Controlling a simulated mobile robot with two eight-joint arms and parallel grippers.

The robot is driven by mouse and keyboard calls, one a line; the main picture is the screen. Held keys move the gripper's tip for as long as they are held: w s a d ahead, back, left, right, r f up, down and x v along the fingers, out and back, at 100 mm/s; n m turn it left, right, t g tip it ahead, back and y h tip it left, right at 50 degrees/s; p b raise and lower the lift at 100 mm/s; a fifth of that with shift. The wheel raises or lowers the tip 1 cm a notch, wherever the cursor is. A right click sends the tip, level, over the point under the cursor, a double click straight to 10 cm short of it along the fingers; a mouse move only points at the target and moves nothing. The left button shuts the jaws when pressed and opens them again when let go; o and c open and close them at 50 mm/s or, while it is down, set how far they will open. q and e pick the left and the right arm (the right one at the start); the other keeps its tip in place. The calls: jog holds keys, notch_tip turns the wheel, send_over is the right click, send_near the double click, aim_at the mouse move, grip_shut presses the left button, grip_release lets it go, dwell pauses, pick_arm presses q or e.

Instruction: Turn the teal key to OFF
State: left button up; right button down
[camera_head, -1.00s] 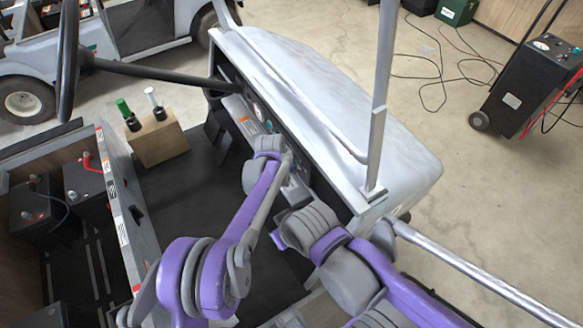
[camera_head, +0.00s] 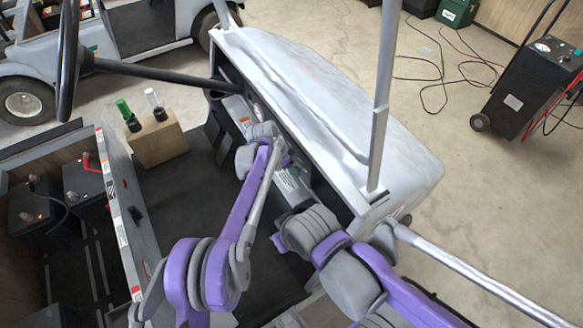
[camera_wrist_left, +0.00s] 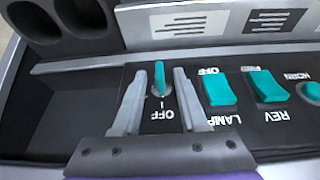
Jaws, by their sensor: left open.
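The teal key (camera_wrist_left: 160,77) stands on the dark switch panel (camera_wrist_left: 110,93) in the left wrist view. White OFF lettering, upside down in this view, lies just below it, beside a short white mark. My left gripper (camera_wrist_left: 159,73) is open, with one finger on each side of the key and a visible gap to each. In the head view my left wrist covers part of the dashboard, and I cannot make out the key there. My right arm reaches in from the lower right, but its gripper does not show.
Teal LAMP (camera_wrist_left: 219,89) and REV (camera_wrist_left: 267,86) rockers and a teal HORN button (camera_wrist_left: 311,92) sit right of the key. Two cup holders (camera_wrist_left: 88,14) are at upper left. The steering wheel (camera_head: 68,60) and a wooden block (camera_head: 157,142) with two handled tools are left of my arm.

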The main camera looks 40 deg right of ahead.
pick_arm(q)
jog(key=v, duration=1)
jog(key=shift+a+r, duration=0.2)
jog(key=shift+r, duration=0.15)
jog(key=s+a+r+n+t+p, duration=0.1)
jog(key=a+r+n, duration=0.25)
jog(key=a, duration=0.65)
jog(key=a+r+n+t+y+p, duration=0.1)
jog(key=a+r+n, duration=0.25)
jog(key=a, duration=0.65)
jog(key=s+a+r+n+t+p, duration=0.15)
jog(key=a+r, duration=0.35)
jog(key=a, duration=0.5)
jog(key=s+a+f+n+t+y, duration=0.1)
jog(key=s+a+f+n, duration=0.1)
jog(key=s+a+n, duration=0.3)
jog(key=s+a+f+n+t+y+p, duration=0.1)
jog(key=s+a+n, duration=0.4)
jog(key=s+a, duration=0.7)
jog(key=a+y, duration=0.1)
jog(key=a, duration=0.2)
jog(key=shift+s+f+n, duration=0.3)
jog(key=shift+f+n, duration=0.05)
jog(key=shift+f, duration=0.05)
